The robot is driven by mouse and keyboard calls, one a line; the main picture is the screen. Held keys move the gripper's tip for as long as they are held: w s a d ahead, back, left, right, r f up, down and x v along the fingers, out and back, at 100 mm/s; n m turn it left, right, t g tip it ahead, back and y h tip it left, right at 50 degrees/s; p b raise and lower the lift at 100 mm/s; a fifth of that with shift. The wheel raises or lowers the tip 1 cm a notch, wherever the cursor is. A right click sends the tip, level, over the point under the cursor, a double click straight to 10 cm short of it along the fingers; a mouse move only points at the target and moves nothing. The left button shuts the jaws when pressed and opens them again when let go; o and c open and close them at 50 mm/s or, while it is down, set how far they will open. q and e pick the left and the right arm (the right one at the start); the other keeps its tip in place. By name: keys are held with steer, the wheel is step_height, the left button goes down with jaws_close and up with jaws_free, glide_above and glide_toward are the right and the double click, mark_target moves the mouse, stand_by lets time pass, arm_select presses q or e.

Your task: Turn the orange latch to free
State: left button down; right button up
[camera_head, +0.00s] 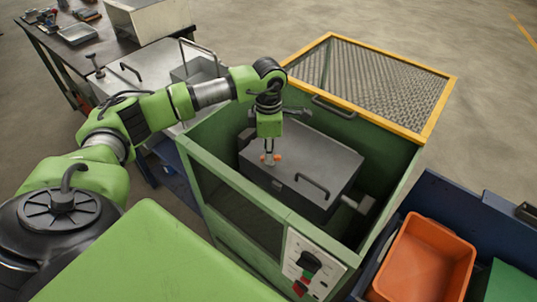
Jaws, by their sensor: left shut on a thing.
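The orange latch (277,157) sits on top of the dark grey box (317,158) inside the green cabinet. I cannot tell how far the latch is turned. The box lid is closed and has a dark bar handle (312,187) to the right of the latch. My right gripper is not in view.
The cabinet's yellow-framed mesh cover (420,136) stands open at the back. A control panel (308,265) is on the cabinet's front. An orange bin (430,262) stands at the right. A workbench (53,51) with tools is at the back left.

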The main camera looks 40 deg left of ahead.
arm_select(q)
steer(key=n+b, duration=0.1)
steer(key=n, duration=0.3)
steer(key=shift+d+n, duration=0.1)
steer(key=shift+n, duration=0.2)
steer(key=shift+d+n+b, duration=0.1)
steer(key=shift+n+b, duration=0.2)
steer(key=shift+n, duration=2)
steer(key=c, duration=2.1)
jaws_free()
steer(key=shift+s, duration=0.1)
steer(key=shift+c, duration=0.2)
steer(key=shift+r, duration=0.1)
step_height(320, 180, up, 12)
